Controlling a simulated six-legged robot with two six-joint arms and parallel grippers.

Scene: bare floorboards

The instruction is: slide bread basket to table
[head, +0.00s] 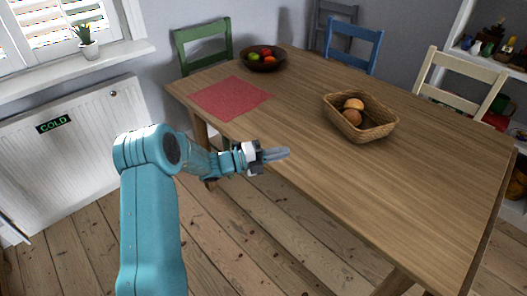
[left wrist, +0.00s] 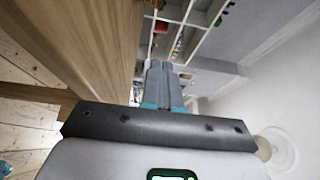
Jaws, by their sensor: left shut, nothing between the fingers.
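In the head view a wicker bread basket (head: 377,128) with bread rolls (head: 352,110) in it stands on the wooden table (head: 300,142), right of the middle. My left gripper (head: 286,153) is shut and empty near the table's left front edge, to the left of the basket and apart from it. In the left wrist view the shut fingers (left wrist: 158,82) point along the side of the table (left wrist: 95,40). The basket does not show in that view. My right gripper is not in view.
A red placemat (head: 230,98) and a dark fruit bowl (head: 263,60) are on the table's far left part. Green (head: 203,35), blue (head: 353,47) and cream (head: 462,75) chairs stand around it. The tabletop in front of the basket is clear.

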